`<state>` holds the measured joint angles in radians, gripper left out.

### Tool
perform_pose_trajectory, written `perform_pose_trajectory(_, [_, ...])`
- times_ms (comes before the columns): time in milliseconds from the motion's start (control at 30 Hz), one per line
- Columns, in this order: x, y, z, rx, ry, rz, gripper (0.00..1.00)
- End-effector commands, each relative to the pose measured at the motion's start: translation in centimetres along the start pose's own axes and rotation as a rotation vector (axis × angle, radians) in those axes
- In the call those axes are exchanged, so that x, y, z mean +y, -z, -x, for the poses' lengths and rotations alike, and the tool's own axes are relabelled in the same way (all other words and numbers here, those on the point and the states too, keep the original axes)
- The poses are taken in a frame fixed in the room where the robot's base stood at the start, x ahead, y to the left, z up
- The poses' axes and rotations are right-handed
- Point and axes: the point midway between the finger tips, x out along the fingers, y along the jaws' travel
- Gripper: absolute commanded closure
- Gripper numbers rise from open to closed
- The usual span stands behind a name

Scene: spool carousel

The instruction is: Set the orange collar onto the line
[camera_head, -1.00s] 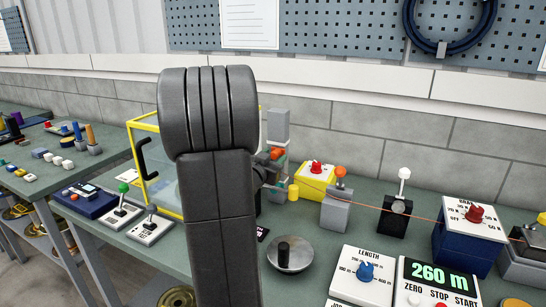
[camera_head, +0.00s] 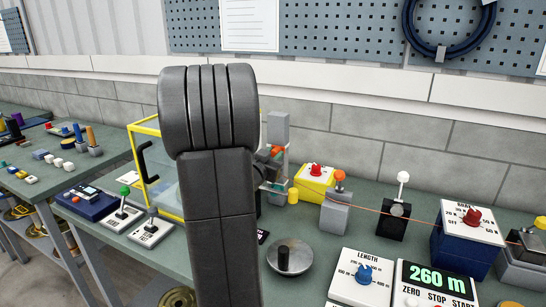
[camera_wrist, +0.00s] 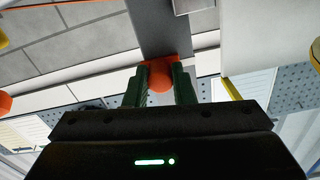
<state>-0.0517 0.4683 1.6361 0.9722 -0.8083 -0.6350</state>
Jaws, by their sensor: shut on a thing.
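The orange collar (camera_wrist: 182,62) sits against a grey upright post in the wrist view, with a round orange knob on its near side. The green fingers of my gripper (camera_wrist: 160,85) are closed on the knob from both sides. In the head view the orange of the collar (camera_head: 277,151) shows small in front of the grey post (camera_head: 278,128), just right of my arm. My arm hides much of the gripper there. I cannot make out a line marked on the post. A thin orange strand (camera_head: 400,215) runs across the devices at the right.
A yellow-framed clear case (camera_head: 144,124) stands left of my arm. A yellow box with a red knob (camera_head: 315,180) and a grey block with an orange knob (camera_head: 336,212) stand close on the right. A round metal disc (camera_head: 290,258) lies in front.

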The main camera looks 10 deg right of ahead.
Motion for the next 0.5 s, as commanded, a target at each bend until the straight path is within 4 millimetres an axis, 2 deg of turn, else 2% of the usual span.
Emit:
perform_pose_trajectory(33, [-0.2, 1.19, 0.0, 0.001, 0.001, 0.0, 1.0])
perform_pose_trajectory(100, [-0.28, 1.67, 0.0, 0.001, 0.001, 0.0, 1.0])
perform_pose_trajectory(433, [-0.26, 1.57, 0.0, 0.001, 0.0, -0.001, 1.0])
perform_pose_trajectory(467, [-0.25, 1.57, 0.0, 0.001, 0.0, -0.001, 0.71])
perform_pose_trajectory(500, [-0.25, 1.56, 0.0, 0.001, 0.0, -0.001, 0.64])
